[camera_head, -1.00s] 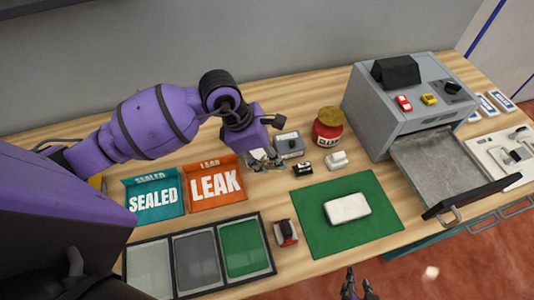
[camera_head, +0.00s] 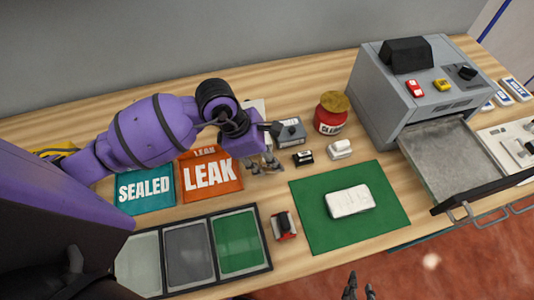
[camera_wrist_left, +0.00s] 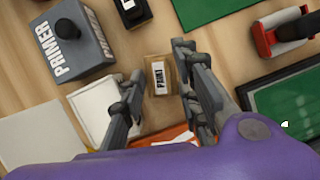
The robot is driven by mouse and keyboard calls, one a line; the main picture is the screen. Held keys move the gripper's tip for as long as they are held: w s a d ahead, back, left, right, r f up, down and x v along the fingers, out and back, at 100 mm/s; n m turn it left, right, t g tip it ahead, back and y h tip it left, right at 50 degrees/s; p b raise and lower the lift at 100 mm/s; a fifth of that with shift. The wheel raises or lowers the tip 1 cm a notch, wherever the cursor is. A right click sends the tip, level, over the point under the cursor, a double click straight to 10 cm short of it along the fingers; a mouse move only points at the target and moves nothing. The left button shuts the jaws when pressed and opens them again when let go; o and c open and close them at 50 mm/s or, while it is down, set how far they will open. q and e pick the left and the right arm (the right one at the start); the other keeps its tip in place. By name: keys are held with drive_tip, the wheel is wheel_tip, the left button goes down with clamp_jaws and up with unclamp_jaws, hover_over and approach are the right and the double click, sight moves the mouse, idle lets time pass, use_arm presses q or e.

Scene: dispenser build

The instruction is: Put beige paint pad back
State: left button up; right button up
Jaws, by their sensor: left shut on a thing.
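The beige paint pad (camera_wrist_left: 158,72), a small tan block with a dark-lettered pale label, sits between the fingers of my left gripper (camera_wrist_left: 160,88) in the left wrist view. The left gripper is shut on it. In the head view the left gripper (camera_head: 264,164) is just right of the orange LEAK tray (camera_head: 211,176) and in front of the grey PRIMER box (camera_head: 289,131); I cannot make out the pad there. A flat tan surface lies under the pad; I cannot tell whether they touch. My right gripper (camera_head: 359,287) is empty at the bottom edge, its fingers apart.
A green mat (camera_head: 385,222) holds a white block (camera_head: 349,201). A framed pad tray (camera_head: 268,262) lies in front. A grey machine (camera_head: 395,110) has its drawer open.

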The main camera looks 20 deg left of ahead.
drive_tip(key=shift+s, duration=0.15)
use_arm(q)
drive_tip(key=shift+f, duration=0.15)
use_arm(e)
drive_tip(key=shift+s+f, duration=0.3)
drive_tip(key=shift+s, duration=0.1)
use_arm(q)
drive_tip(key=shift+f, duration=0.4)
use_arm(e)
drive_tip(key=shift+s+f, duration=0.3)
drive_tip(key=shift+f, duration=0.05)
use_arm(q)
drive_tip(key=o, duration=1.1)
use_arm(e)
drive_tip(key=shift+w+a, duration=0.1)
use_arm(q)
drive_tip(key=o, duration=0.6)
drive_tip(key=shift+o, duration=0.2)
